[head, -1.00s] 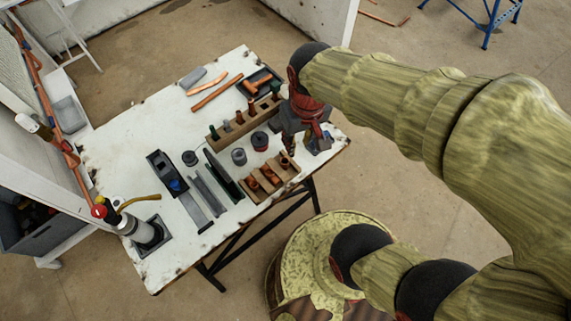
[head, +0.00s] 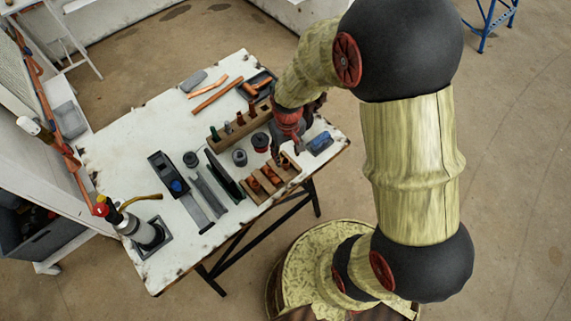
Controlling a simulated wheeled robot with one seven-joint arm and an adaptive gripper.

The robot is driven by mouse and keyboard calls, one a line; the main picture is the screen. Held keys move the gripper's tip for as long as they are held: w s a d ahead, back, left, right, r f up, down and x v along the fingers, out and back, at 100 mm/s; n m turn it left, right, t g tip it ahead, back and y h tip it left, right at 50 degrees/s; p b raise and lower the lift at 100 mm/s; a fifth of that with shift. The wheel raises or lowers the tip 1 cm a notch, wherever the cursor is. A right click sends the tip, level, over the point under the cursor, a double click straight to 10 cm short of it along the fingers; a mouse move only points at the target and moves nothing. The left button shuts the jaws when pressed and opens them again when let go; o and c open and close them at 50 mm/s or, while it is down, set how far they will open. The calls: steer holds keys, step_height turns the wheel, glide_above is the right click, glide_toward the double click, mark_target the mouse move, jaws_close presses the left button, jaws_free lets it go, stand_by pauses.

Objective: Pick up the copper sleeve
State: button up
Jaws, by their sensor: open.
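Several short copper-coloured pieces lie in a row in a small wooden holder (head: 261,194) at the table's near edge, one of them a copper piece (head: 268,175) in the middle. More small upright pieces, some copper-coloured, stand on a longer wooden block (head: 233,136) behind it. From here I cannot tell which piece is the copper sleeve. My gripper (head: 291,146), dark and red, points down over the table's right part, just beyond the near holder's right end. It is open. It hides part of the table and the right end of the long block.
A blue tool (head: 320,142) lies to the gripper's right. Dark round pots (head: 239,157) and upright grey-green strips (head: 224,176) stand between block and holder. A blowtorch-like canister (head: 140,230) is at the left. Copper pipes (head: 215,94) lie at the back. The table's left back is clear.

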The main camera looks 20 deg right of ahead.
mark_target(285, 164)
steer(key=f, duration=0.3)
steer(key=f+b, duration=0.1)
steer(key=shift+w+a+f, duration=0.15)
steer(key=shift+w+a, duration=0.05)
steer(key=shift+w, duration=0.2)
steer(key=shift+c, duration=1)
steer(key=c, duration=0.7)
steer(key=shift+c, duration=0.9)
